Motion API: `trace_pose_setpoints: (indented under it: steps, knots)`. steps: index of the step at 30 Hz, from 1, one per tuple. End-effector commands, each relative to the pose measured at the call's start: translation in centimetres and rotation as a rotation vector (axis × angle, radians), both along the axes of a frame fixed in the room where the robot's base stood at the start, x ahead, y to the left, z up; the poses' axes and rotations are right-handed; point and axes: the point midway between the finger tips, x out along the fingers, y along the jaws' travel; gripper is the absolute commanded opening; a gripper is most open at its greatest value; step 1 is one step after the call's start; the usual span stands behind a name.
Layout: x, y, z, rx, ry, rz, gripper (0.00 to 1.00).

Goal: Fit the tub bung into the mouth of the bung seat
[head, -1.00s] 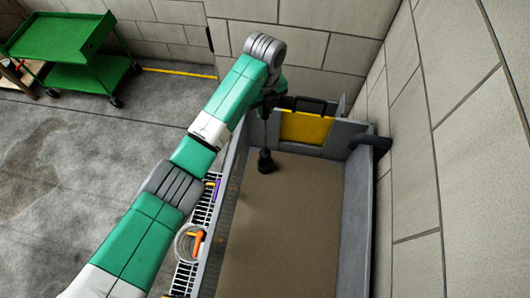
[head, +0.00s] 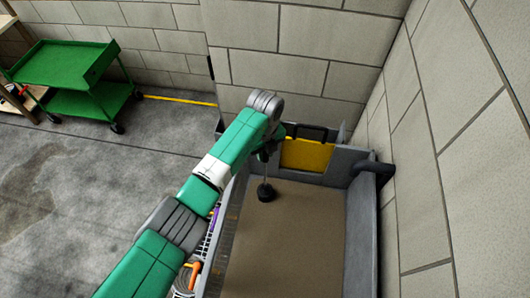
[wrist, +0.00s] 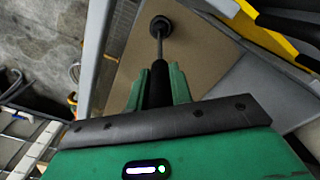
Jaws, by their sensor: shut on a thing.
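My gripper (wrist: 157,78) is shut on the black handle of a long tool in the wrist view. A thin grey rod runs from the handle to a round black end, which I take as the tub bung (wrist: 160,26). In the head view the bung (head: 266,192) hangs or stands upright over the brown trailer floor, under my gripper (head: 265,152). I cannot tell whether it touches the floor. No bung seat mouth can be made out; the area directly under the bung is hidden.
The grey trailer wall (head: 362,230) bounds the brown floor (head: 300,245) on the right. A yellow panel (head: 306,154) stands at the far end. A rack with an orange-handled item (head: 194,275) runs along the left side. A green cart (head: 70,65) stands away at the left.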

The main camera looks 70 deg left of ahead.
Motion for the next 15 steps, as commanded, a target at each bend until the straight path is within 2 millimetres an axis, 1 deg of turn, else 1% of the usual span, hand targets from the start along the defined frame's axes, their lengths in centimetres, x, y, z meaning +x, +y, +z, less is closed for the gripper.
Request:
trace_pose_setpoints:
  steps: [3,6,7,10,15]
  knots:
    - [0.03,0.02,0.12,0.001,-0.001,0.000,0.00]
    - [0.03,0.01,-0.21,0.000,-0.001,0.000,0.00]
    - [0.01,0.00,-0.27,0.000,-0.001,0.000,0.23]
    - [0.01,0.01,-0.19,0.000,-0.001,0.000,0.43]
    - [0.01,0.01,-0.17,0.000,0.000,0.000,0.43]
